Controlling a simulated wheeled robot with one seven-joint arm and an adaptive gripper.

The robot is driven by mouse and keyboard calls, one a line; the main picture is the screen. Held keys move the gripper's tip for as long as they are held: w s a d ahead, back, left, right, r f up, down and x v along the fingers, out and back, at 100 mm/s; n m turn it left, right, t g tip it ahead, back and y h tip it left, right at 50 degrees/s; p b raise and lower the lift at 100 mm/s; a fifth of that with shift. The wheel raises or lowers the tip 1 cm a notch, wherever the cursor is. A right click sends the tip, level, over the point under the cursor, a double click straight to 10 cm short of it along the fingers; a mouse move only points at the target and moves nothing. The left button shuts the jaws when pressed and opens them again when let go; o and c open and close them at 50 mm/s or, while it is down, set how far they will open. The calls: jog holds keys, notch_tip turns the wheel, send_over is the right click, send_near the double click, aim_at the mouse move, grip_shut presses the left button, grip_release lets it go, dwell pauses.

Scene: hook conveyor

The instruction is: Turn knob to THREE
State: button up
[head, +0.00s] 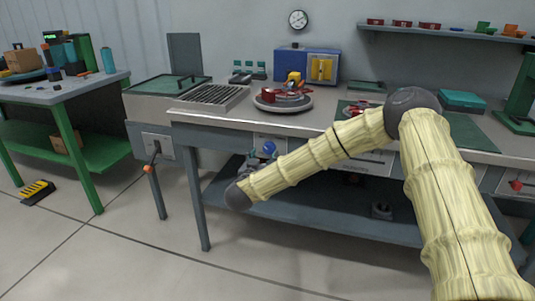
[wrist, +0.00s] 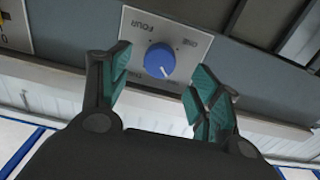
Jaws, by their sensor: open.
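The blue round knob (wrist: 160,60) sits on a pale label plate (wrist: 190,40) on the front of the bench. In the wrist view the lettering is upside down: FOUR reads at upper left and ONE at upper right. Lower labels are partly hidden by my fingers. A small white mark on the knob faces down and slightly right in that view. My gripper (wrist: 158,66) is open, one teal-padded finger on each side of the knob, with visible gaps. In the head view the knob (head: 269,147) shows just beyond my gripper (head: 262,154).
The bench top (head: 235,117) above holds a round turntable (head: 283,104) and a blue box (head: 307,64). A lower shelf (head: 330,209) runs below the panel. Another panel with an orange-tipped lever (head: 148,168) is to the left. The floor in front is clear.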

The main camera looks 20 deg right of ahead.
aim_at(268, 150)
jog(key=shift+x, duration=2.55)
jog(key=c, duration=1)
jog(key=shift+c, duration=0.2)
jog(key=shift+r+m, duration=0.1)
jog(key=shift+m, duration=0.2)
